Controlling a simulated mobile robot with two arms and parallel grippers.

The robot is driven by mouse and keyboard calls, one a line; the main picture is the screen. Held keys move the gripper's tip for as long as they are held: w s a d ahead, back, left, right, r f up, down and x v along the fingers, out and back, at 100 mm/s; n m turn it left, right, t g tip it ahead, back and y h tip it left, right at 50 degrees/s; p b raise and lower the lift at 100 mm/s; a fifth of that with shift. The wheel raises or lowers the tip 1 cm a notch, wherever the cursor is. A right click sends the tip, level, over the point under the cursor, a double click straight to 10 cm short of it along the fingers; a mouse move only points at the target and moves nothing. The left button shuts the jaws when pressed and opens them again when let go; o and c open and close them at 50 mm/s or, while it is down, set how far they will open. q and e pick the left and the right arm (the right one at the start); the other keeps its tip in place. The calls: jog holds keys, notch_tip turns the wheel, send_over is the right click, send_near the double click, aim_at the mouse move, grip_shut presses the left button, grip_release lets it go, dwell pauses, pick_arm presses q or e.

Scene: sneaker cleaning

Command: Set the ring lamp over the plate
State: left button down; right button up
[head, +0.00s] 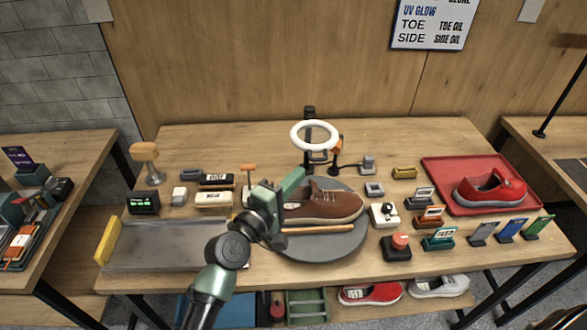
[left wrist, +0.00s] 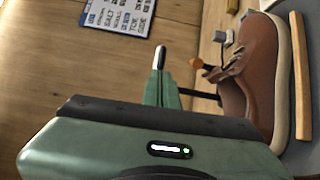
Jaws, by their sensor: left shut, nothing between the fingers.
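The ring lamp (head: 294,138) has a white ring on a dark stand at the back of the table. In the head view it stands behind the far edge of the round grey plate (head: 335,250). A brown sneaker (head: 335,205) sits on the plate, also at the right of the left wrist view (left wrist: 255,70). My left gripper (head: 298,174) is shut and empty, left of the sneaker and before the lamp. Its green fingers (left wrist: 161,88) show in the left wrist view. A pale rounded tip there cannot be told clearly. My right gripper is out of view.
An orange knob (head: 337,150) on a dark post stands beside the lamp. A wooden stick (head: 318,229) lies on the plate in front of the sneaker. Several small devices crowd the right side, near a red tray (head: 440,172). The far-right back is clear.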

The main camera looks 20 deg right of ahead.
pick_arm(q)
jog(key=s+d+p, duration=0.2)
jog(key=s+d, duration=0.1)
jog(key=s, duration=0.4)
jog(key=shift+s+p, duration=0.15)
jog(key=shift+p, duration=0.25)
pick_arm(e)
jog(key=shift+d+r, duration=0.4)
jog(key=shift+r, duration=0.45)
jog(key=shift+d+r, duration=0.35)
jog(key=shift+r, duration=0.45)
